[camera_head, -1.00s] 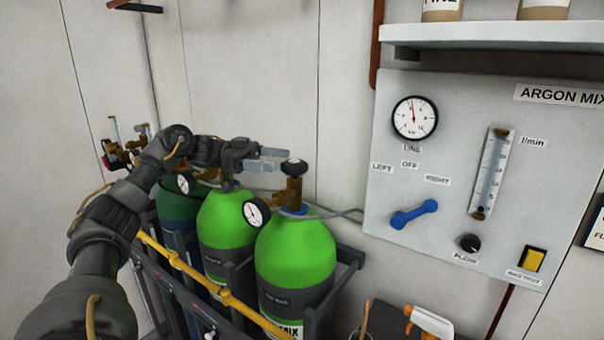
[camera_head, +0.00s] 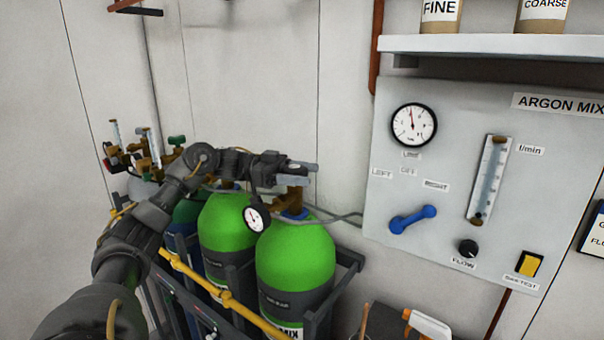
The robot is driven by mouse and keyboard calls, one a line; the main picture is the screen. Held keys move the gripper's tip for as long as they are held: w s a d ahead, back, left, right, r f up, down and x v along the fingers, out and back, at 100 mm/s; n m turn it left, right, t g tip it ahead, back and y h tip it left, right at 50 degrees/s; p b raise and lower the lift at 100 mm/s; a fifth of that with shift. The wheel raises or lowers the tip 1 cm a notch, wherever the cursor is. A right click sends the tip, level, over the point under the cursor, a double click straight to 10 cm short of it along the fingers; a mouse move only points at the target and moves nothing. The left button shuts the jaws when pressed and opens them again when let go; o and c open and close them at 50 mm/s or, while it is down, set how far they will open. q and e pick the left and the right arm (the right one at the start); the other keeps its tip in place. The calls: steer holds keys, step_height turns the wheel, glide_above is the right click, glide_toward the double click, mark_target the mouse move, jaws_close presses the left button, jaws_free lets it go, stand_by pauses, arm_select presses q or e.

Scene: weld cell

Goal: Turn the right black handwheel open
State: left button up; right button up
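The right black handwheel (camera_head: 294,168) sits on top of the brass valve (camera_head: 289,198) of the right green cylinder (camera_head: 296,258). It is mostly hidden by my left gripper (camera_head: 299,174). The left gripper's two grey fingers lie at the handwheel's height, one on the far side and one on the near side. I cannot tell whether they press on it. My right gripper is not in view.
A round gauge (camera_head: 256,218) hangs left of the valve. A second green cylinder (camera_head: 226,232) stands to the left. A yellow bar (camera_head: 222,293) runs in front of the cylinders. The grey argon panel (camera_head: 456,105) with a blue lever (camera_head: 412,219) is on the right.

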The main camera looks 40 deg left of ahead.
arm_select(q)
steer(key=c, duration=0.7)
steer(key=shift+f+n+t+y+b, duration=0.2)
steer(key=shift+n+t+y+b, duration=0.15)
steer(key=shift+t+b, duration=0.35)
steer(key=n+t+b, duration=0.1)
steer(key=n+t+y+b, duration=0.1)
steer(key=b, duration=0.1)
steer(key=shift+w+a+f+y, duration=0.1)
steer(key=shift+f+y, duration=0.05)
steer(key=shift+y, duration=0.1)
steer(key=n+t+y+b, duration=0.2)
steer(key=shift+w+a+r+t+y, duration=0.1)
steer(key=shift+w+r+t+y, duration=0.1)
steer(key=shift+t+y, duration=0.15)
steer(key=shift+w+a+r+n+t+y+b, duration=0.1)
steer(key=shift+a+n+t+y+b, duration=0.05)
steer(key=shift+n+t+y, duration=0.65)
steer(key=shift+a+r+n+t+y+b, duration=0.15)
steer(key=shift+n+t+y, duration=0.3)
steer(key=shift+n+y, duration=0.45)
steer(key=shift+f+y, duration=0.1)
steer(key=shift+y, duration=0.15)
steer(key=o, duration=1)
